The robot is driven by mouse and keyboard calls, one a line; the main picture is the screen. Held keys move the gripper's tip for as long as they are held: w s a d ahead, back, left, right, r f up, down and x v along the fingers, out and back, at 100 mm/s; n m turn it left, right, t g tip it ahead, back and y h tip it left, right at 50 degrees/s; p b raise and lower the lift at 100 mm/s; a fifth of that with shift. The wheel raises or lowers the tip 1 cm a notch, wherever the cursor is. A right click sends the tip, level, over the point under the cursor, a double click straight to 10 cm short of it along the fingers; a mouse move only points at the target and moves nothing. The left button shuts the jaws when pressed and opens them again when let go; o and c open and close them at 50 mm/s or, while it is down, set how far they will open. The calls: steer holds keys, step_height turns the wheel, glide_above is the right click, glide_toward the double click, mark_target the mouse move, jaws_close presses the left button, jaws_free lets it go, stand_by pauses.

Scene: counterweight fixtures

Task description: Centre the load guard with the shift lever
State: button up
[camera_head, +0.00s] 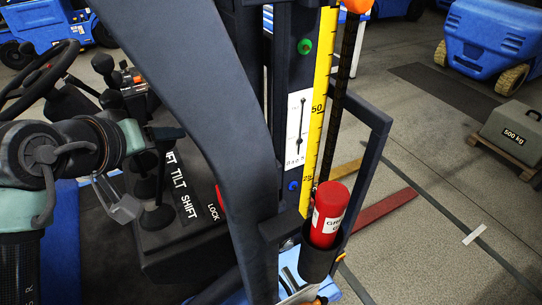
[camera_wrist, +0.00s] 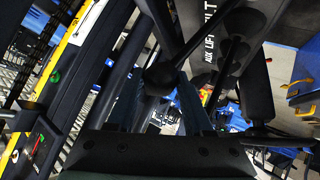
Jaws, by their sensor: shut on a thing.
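My gripper (camera_head: 118,200) is at the lever console, left of the LIFT, TILT and SHIFT labels. In the wrist view its fingers (camera_wrist: 160,98) are shut around a black lever knob (camera_wrist: 160,74). This looks like the shift lever (camera_head: 157,217), whose lower part shows near the SHIFT label; neighbouring levers stand close behind it. The dark frame (camera_head: 378,130) right of the mast looks like the load guard. The mast and a dark post hide much of it, so I cannot tell whether it is centred.
A thick dark post (camera_head: 235,110) crosses between console and mast. A red extinguisher (camera_head: 329,215) sits in a holder by the mast. A white scale plate (camera_head: 298,130) and yellow ruler (camera_head: 322,90) are on the mast. A steering wheel (camera_head: 40,75) is at left; a 500 kg weight (camera_head: 513,130) at right.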

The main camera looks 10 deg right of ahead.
steer(key=shift+s+a+r+p, duration=0.15)
steer(key=shift+a+r, duration=0.2)
steer(key=shift+a, duration=0.1)
steer(key=shift+s+a+r+p, duration=0.1)
steer(key=shift+a+r+p, duration=0.05)
steer(key=shift+a+r, duration=0.25)
steer(key=shift+a+f, duration=0.1)
steer(key=shift+a, duration=0.15)
steer(key=shift+s+a, duration=0.1)
steer(key=shift+s+a+f, duration=0.1)
steer(key=shift+f, duration=0.15)
steer(key=shift+s+a, duration=0.15)
steer(key=shift+a, duration=0.4)
steer(key=shift+r+p, duration=0.1)
steer(key=shift+p, duration=0.2)
stand_by(1.4)
steer(key=shift+s+a+r, duration=0.1)
steer(key=shift+s+a, duration=0.1)
steer(key=shift+a, duration=0.4)
steer(key=shift+s+a, duration=0.15)
steer(key=shift+a, duration=0.4)
steer(key=o, duration=1)
